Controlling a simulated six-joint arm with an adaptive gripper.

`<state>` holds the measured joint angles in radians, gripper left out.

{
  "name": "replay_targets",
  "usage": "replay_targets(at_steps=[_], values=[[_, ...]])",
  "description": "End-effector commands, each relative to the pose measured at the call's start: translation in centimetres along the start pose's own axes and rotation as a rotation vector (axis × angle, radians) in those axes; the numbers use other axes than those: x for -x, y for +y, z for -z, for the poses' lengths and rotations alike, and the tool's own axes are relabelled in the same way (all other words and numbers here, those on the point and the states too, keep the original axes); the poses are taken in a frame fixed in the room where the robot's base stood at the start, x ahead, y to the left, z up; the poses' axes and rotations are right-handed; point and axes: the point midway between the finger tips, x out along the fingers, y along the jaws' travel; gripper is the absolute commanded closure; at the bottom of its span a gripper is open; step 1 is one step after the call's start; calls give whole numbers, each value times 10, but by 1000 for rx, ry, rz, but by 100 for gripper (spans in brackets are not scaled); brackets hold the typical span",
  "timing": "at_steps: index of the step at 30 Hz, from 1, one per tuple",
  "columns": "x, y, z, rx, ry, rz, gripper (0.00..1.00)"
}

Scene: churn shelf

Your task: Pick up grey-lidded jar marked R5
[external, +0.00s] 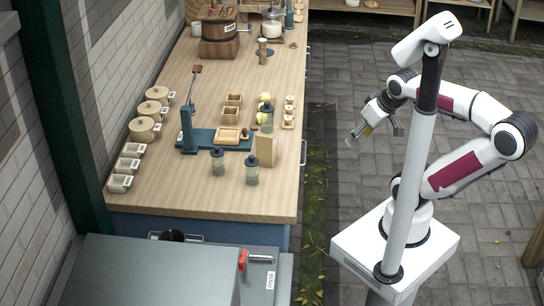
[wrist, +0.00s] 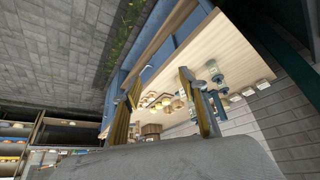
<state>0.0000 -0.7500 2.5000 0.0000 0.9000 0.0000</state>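Two grey-lidded jars stand upright near the front of the wooden counter, a left one (external: 217,161) and a right one (external: 252,171). A third dark-lidded jar (external: 267,115) stands farther back, partly hidden by a wooden block. I cannot read any marking, so I cannot tell which is R5. Jars also show small in the wrist view (wrist: 217,76), beyond the right finger. My gripper (external: 373,134) is open and empty, in the air off the counter's right side and well apart from the jars. Its spread fingers show in the wrist view (wrist: 160,80).
A wooden block (external: 267,147) stands beside the right jar. A blue press (external: 189,125) with a board is behind the jars. Lidded pots (external: 141,130) and small containers (external: 120,183) line the left edge. A rinse station (external: 160,270) adjoins the front. The counter's front strip is clear.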

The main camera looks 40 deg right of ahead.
Motion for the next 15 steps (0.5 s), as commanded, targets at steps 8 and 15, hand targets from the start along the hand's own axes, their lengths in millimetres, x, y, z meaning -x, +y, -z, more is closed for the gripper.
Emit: replay_targets(at_steps=[8, 15], values=[[0, 0, 0, 0, 0, 0, 52], [-4, -3, -1, 10, -20, 5, 52]])
